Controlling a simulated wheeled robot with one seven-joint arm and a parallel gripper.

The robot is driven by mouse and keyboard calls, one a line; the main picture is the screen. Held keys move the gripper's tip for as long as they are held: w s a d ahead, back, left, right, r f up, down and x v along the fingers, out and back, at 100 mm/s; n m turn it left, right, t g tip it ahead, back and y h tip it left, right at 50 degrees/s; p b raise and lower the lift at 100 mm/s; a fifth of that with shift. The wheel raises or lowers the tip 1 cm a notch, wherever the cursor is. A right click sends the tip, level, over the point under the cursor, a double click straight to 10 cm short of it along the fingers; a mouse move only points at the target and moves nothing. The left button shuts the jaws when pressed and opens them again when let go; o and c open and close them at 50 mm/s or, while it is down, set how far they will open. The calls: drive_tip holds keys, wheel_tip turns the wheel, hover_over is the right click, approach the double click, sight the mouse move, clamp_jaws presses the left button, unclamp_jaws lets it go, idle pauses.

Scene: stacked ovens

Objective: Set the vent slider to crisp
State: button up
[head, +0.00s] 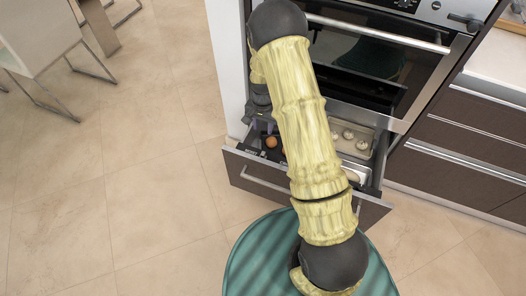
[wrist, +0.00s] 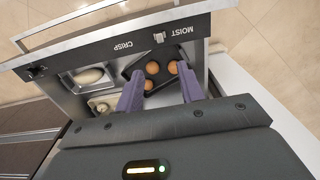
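The vent slider (wrist: 159,38) is a small pale tab on the dark strip along the top of the open drawer's front (wrist: 75,62). The upside-down words CRISP (wrist: 123,46) and MOIST (wrist: 173,30) are on this strip in the wrist view. The slider sits close to MOIST, apart from CRISP. My gripper (wrist: 160,70) is open, its two purple fingers apart and pointing toward the strip over the drawer. It does not touch the slider.
Brown round items (wrist: 152,67) lie in a dark tray below my fingers. A pale oblong item (wrist: 88,76) lies in another tray. A dark knob (wrist: 36,72) is on the strip's left. An oven (head: 370,50) stands above the drawer. Open floor (head: 110,180) lies left.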

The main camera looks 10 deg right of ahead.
sight(263, 153)
wheel_tip(263, 153, down, 17)
drive_tip(key=shift+f+b, duration=0.1)
drive_tip(key=shift+b, duration=0.95)
clamp_jaws()
